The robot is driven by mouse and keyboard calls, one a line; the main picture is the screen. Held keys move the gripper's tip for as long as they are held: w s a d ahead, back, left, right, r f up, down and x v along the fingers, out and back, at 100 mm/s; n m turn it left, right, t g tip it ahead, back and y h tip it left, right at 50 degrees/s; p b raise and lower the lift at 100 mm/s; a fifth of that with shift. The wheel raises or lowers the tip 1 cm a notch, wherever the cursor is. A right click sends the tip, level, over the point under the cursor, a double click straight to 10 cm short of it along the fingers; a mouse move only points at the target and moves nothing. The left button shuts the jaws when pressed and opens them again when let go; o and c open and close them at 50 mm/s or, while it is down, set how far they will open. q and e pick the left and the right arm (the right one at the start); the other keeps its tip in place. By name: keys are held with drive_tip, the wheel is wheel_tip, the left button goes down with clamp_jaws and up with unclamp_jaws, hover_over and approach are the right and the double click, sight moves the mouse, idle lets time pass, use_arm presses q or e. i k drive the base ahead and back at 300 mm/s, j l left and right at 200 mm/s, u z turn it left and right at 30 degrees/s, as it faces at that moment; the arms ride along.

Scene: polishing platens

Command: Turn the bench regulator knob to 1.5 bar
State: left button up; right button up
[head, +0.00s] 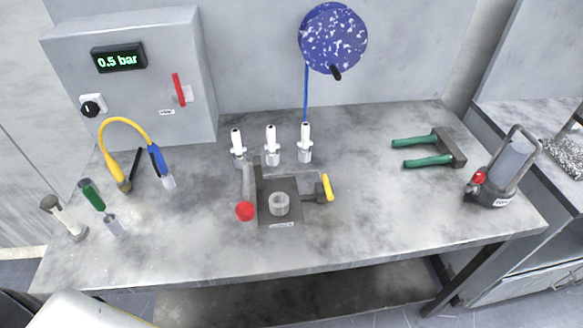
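The regulator knob (91,106) is a black round knob on a white plate, low on the left of the front of a grey box (145,118). The dark display (118,59) above it reads 0.5 bar in green. A red lever (179,90) stands upright on the box to the right of the knob. Nothing touches the knob. Neither gripper shows in the head view.
The grey bench (190,240) carries a yellow curved hose (124,122) below the knob, a green-handled tool (92,194), several white-topped fittings, a red-ended clamp fixture (280,218) and green-handled pliers (430,159).

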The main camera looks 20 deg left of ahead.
sight(89, 108)
drive_tip(key=u, duration=1.8)
drive_tip(key=z, duration=1.25)
drive_tip(key=u, duration=1.25)
drive_tip(key=l+z, duration=0.1)
drive_tip(key=z, duration=0.15)
